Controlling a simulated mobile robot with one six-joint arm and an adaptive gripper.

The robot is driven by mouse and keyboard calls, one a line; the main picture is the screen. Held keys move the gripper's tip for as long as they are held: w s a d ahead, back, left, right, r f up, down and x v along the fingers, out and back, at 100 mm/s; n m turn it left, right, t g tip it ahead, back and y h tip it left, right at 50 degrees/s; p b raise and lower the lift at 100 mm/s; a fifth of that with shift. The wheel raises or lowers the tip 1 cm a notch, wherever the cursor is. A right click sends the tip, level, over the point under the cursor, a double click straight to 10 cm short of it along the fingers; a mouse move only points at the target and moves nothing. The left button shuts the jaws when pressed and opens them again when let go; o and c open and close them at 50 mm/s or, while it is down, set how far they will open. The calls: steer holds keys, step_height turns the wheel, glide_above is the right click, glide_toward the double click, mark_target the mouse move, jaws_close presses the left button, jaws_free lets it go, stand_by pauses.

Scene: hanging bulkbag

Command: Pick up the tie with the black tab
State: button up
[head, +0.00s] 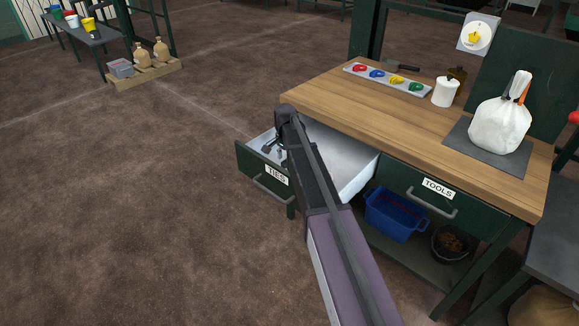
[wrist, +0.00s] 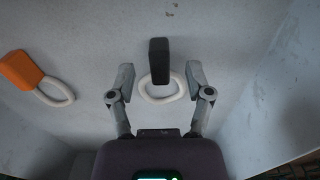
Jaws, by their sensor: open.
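The tie with the black tab (wrist: 159,62) lies on the drawer floor in the wrist view; its pale loop (wrist: 162,92) sits between my fingers. My gripper (wrist: 160,84) is open, with one finger on each side of the loop and a gap to it on both sides. A second tie with an orange tab (wrist: 18,70) and a pale loop lies to the left. In the head view my gripper (head: 276,152) reaches into the open drawer labelled TIES (head: 263,172); my arm hides part of the drawer, and I cannot make out the ties there.
The drawer walls (wrist: 268,75) stand close on both sides. A blue bin (head: 395,214) sits below.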

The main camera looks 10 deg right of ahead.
steer(key=shift+f+b, duration=0.4)
steer(key=shift+f, duration=0.2)
steer(key=c, duration=0.9)
